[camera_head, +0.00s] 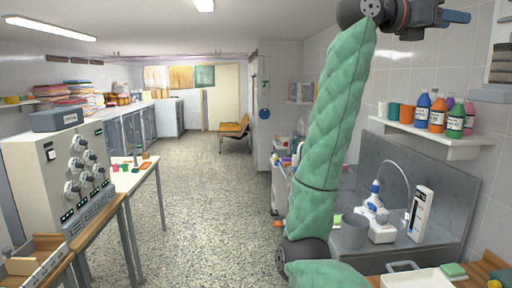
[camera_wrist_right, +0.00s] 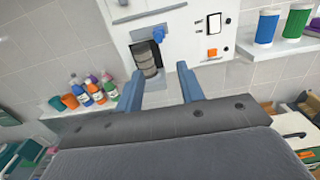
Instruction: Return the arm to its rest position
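My right arm, in a green padded sleeve, rises through the right half of the head view. Its gripper (camera_head: 456,17) is raised at the top right, pointing right. In the right wrist view the two blue fingers of this gripper (camera_wrist_right: 162,75) stand apart with a gap between them. A dark ribbed cylinder (camera_wrist_right: 146,58) stands in the recess of a white wall unit (camera_wrist_right: 190,30) beyond the fingertips; no finger visibly grips it. My left gripper is not in view.
A wall shelf (camera_head: 435,134) with colourful bottles (camera_head: 438,112) is below the gripper. A steel sink counter (camera_head: 395,255) with a white device (camera_head: 376,222) lies to the right of the arm. A control cabinet (camera_head: 35,165) stands at left. The speckled floor (camera_head: 200,200) is clear mid-room.

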